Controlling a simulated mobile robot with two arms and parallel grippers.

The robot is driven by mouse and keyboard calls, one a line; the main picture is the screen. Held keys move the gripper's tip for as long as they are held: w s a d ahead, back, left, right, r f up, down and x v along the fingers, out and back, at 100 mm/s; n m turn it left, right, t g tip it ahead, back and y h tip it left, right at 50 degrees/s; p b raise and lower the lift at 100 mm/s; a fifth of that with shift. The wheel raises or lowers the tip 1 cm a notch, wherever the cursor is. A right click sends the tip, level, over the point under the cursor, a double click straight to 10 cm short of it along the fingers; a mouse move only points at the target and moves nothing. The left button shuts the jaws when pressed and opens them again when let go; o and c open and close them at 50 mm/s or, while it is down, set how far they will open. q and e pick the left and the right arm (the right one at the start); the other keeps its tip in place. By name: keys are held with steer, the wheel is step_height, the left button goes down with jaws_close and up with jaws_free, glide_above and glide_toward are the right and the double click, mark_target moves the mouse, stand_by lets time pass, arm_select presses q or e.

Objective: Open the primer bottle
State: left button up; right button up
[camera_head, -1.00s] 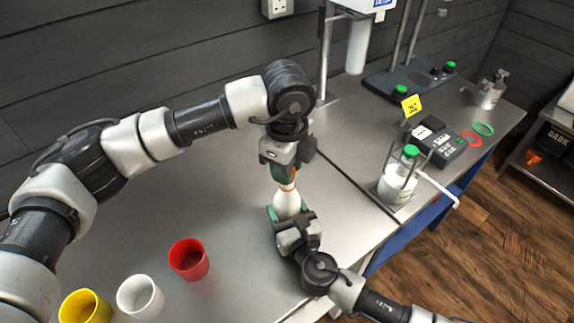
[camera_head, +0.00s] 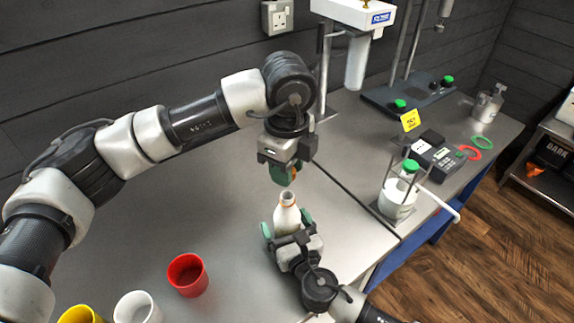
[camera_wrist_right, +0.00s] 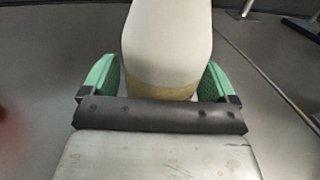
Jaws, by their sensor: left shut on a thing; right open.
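The white primer bottle (camera_head: 286,216) stands upright on the bench, its narrow top showing a brownish ring and no cap. My left gripper (camera_head: 284,174) is above the bottle, apart from it, shut on a small orange cap (camera_head: 294,174) mostly hidden between its green fingers. My right gripper (camera_head: 287,226) is open low around the bottle, a green finger on either side. The right wrist view shows the bottle's white body and tan lower band (camera_wrist_right: 160,85) between the open fingers; whether either finger touches it I cannot tell.
Red (camera_head: 188,275), white (camera_head: 136,308) and yellow (camera_head: 80,315) cups stand at the front left. A green-capped bottle (camera_head: 397,197) sits in a wire holder to the right, near a dark device (camera_head: 436,158) and red and green rings.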

arm_select(q)
steer(key=shift+f+b, duration=0.95)
arm_select(e)
steer(key=v, duration=1.2)
arm_select(q)
steer(key=shift+s, duration=0.1)
arm_select(e)
steer(key=shift+s+d, duration=0.1)
